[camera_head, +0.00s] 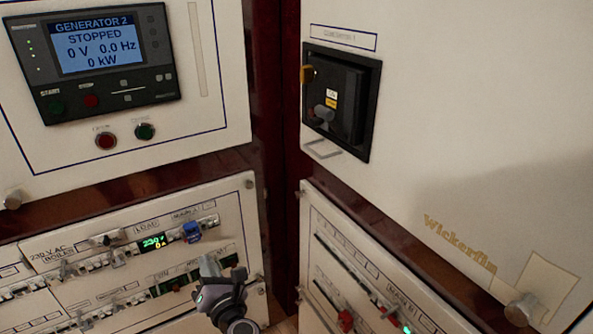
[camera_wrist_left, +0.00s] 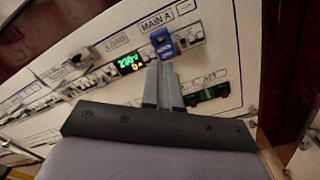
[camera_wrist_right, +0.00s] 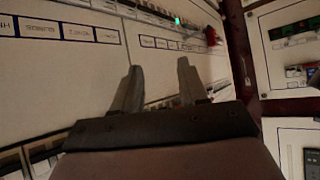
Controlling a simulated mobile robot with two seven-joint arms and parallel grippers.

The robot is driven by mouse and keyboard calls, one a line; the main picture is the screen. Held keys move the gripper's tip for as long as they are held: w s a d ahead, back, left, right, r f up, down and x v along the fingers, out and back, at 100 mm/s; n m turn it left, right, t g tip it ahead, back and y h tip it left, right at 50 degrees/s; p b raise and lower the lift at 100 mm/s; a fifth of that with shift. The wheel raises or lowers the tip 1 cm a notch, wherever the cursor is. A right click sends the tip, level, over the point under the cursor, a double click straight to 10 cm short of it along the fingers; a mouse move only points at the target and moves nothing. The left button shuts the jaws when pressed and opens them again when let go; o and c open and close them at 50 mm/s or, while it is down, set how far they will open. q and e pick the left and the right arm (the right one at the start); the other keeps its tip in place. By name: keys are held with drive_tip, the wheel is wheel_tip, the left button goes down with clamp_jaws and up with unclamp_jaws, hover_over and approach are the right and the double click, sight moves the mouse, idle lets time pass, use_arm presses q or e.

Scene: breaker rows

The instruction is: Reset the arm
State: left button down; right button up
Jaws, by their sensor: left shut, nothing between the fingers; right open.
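My left gripper (camera_head: 210,268) is in front of the lower left breaker panel (camera_head: 90,262), below a blue switch (camera_head: 192,232). In the left wrist view its fingers (camera_wrist_left: 163,82) are together with nothing between them, pointing at the same blue switch (camera_wrist_left: 163,42) under the MAIN A label. I cannot tell whether the fingertips touch it. My right gripper shows only in the right wrist view, where its fingers (camera_wrist_right: 155,85) are apart and empty in front of a white labelled panel (camera_wrist_right: 60,70).
A generator display (camera_head: 95,45) reading STOPPED is at upper left, above a red button (camera_head: 106,140) and a green button (camera_head: 145,131). A black recessed breaker unit (camera_head: 340,100) is in the right cabinet. Red switches (camera_head: 345,320) sit on the lower right panel.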

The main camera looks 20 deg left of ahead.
use_arm(q)
drive_tip(key=shift+f, duration=0.1)
drive_tip(key=s+d+f+n+g+h+p, duration=0.2)
drive_tip(key=s+d+f+n+h+p, duration=0.3)
drive_tip(key=s+f+n+h, duration=0.65)
drive_tip(key=s+d+r+n+h+p, duration=0.2)
drive_tip(key=s+d+r+n+h, duration=0.2)
drive_tip(key=n, duration=1.5)
drive_tip(key=s+d+r, duration=0.2)
drive_tip(key=d+r, duration=0.1)
drive_tip(key=d, duration=0.1)
drive_tip(key=shift+s+d+r+t, duration=0.15)
drive_tip(key=shift+s+r+t, duration=0.15)
drive_tip(key=shift+r, duration=0.1)
use_arm(e)
drive_tip(key=r, duration=0.1)
drive_tip(key=d+r, duration=0.1)
drive_tip(key=r, duration=0.1)
drive_tip(key=s+r, duration=0.1)
drive_tip(key=shift+d+r, duration=0.15)
drive_tip(key=shift+r, duration=0.2)
use_arm(q)
drive_tip(key=shift+h, duration=0.25)
